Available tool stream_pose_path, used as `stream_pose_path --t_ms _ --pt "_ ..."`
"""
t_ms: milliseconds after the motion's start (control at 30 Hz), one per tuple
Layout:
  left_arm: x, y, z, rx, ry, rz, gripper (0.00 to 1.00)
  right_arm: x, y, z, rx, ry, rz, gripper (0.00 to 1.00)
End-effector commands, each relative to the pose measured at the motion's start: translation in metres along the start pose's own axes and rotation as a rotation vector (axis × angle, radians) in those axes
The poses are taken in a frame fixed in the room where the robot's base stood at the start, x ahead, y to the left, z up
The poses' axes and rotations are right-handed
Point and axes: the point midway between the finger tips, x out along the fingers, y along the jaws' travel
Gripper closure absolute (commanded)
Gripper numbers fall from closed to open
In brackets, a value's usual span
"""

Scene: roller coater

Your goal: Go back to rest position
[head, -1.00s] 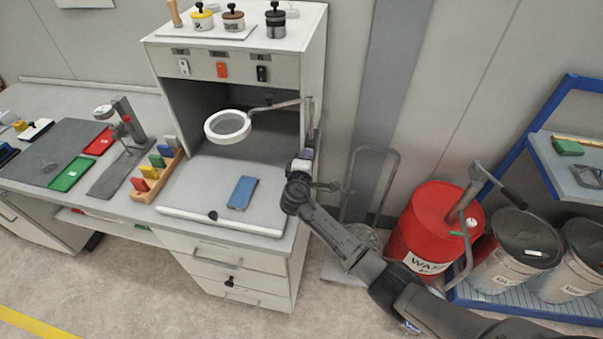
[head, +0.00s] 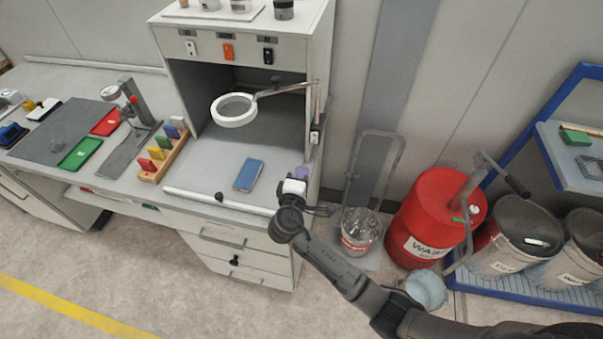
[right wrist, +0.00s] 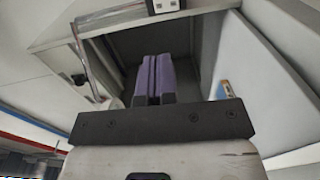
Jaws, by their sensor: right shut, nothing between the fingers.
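My right gripper (head: 301,173) is beside the right end of the white bench with the cabinet, near the front edge of its top. In the right wrist view its two purple fingers (right wrist: 154,78) are together with nothing between them. Beyond them is the dark open bay of the cabinet (right wrist: 180,35). My right arm reaches in from the lower right of the head view. My left gripper is not in view.
A blue box (head: 248,174) lies on the bench top below the ring magnifier (head: 234,110). A red waste drum (head: 432,217), a bucket (head: 358,231) on a trolley and grey bins (head: 503,236) stand to the right. The floor in front is clear.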

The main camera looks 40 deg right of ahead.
Motion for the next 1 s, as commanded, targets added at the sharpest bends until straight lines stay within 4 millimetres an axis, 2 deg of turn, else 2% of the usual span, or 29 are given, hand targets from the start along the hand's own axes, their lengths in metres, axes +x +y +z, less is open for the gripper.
stream_pose_path --t_ms 567,633,700,767,867,1000 --pt "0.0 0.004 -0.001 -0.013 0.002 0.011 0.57 0.0 0.0 0.0 0.019 -0.001 0.0 1.0" --pt "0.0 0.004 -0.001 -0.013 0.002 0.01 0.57 0.0 -0.003 0.004 0.07 -0.028 -0.015 1.0" --pt "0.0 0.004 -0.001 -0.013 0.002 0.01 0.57 -0.001 -0.015 0.007 0.157 -0.051 -0.099 1.0" --pt "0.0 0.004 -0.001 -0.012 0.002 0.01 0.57 -0.007 -0.017 0.007 0.256 -0.057 -0.181 1.0" --pt "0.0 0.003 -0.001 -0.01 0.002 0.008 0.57 -0.021 -0.01 0.004 0.449 -0.048 -0.337 1.0" --pt "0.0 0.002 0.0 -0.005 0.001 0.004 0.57 -0.048 0.011 0.0 0.684 0.004 -0.551 1.0"
